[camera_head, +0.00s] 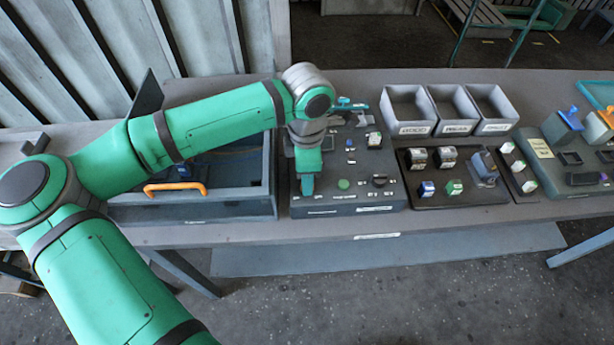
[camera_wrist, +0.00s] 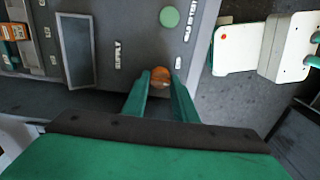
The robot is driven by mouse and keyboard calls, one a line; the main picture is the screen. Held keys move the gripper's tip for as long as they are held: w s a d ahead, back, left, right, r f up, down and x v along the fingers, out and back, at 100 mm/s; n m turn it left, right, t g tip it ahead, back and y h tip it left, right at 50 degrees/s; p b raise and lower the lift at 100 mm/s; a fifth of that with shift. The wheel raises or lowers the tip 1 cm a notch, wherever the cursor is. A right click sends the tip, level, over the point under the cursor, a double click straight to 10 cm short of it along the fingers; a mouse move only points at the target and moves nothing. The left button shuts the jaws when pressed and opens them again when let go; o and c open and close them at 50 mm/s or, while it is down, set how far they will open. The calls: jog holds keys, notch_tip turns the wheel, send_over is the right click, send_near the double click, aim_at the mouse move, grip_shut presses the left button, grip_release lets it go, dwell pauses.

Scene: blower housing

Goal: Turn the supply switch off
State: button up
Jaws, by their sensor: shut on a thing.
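The supply switch (camera_wrist: 160,75) shows in the wrist view as a small round orange-brown knob on the grey panel, near the white SUPPLY lettering (camera_wrist: 118,55). My gripper (camera_wrist: 160,96) has its two green fingers on either side of the knob and is shut on it. Its on or off position cannot be read. In the head view my gripper (camera_head: 307,187) points down at the front left of the control panel (camera_head: 330,205) and hides the knob. A green button (camera_head: 343,184) is just right of it; it also shows in the wrist view (camera_wrist: 169,17).
A black knob (camera_head: 379,181) sits farther right on the panel. A drawer-like housing with an orange handle (camera_head: 175,188) stands left. Grey bins (camera_head: 409,109) and a board of small modules (camera_head: 480,195) are to the right. Floor in front is open.

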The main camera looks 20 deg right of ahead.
jog(key=n, duration=0.4)
jog(key=shift+n, duration=0.3)
jog(key=n, duration=0.4)
jog(key=shift+d, duration=0.1)
jog(key=shift+n, duration=0.3)
jog(key=o, duration=1)
jog(key=shift+o, duration=0.2)
jog(key=shift+r, duration=0.25)
notch_tip(320, 180, up, 10)
jog(key=shift+r, duration=0.2)
